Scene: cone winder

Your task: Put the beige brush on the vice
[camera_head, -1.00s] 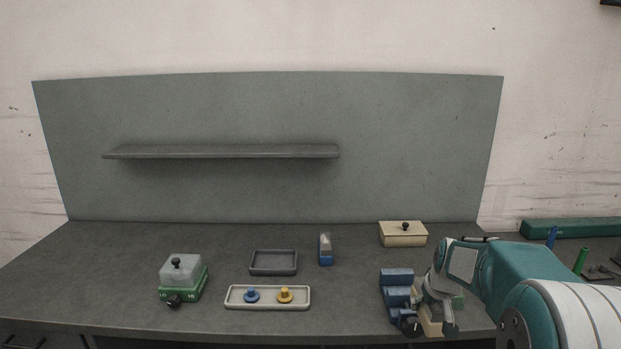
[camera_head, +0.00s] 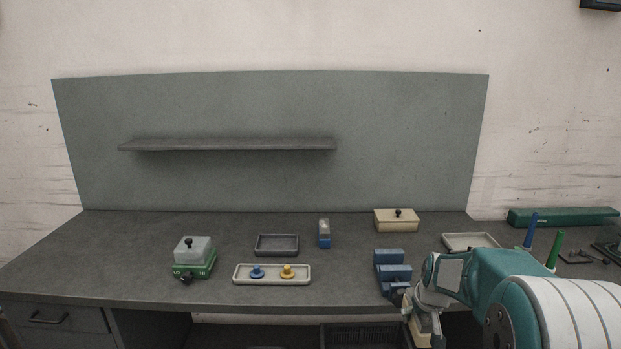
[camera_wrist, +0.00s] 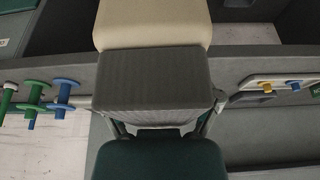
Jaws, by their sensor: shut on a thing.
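The beige brush (camera_head: 423,325) is in my gripper (camera_head: 428,308), in front of the table's front edge in the head view. In the wrist view the brush fills the top middle, with a beige end (camera_wrist: 152,22) and a grey block (camera_wrist: 152,72). My gripper (camera_wrist: 166,112) is shut on it, its fingers showing at both sides. The blue vice (camera_head: 391,270) stands on the table at the front right, just left of and behind my gripper. My arm hides the area to the right of the vice.
A cream lidded box (camera_head: 396,221) is behind the vice. A blue and grey brush (camera_head: 324,234), a dark tray (camera_head: 277,245), a pale tray (camera_head: 272,275) with two knobs and a green-based box (camera_head: 193,262) stand to the left. Blue (camera_head: 530,230) and green (camera_head: 555,251) posts are at the right.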

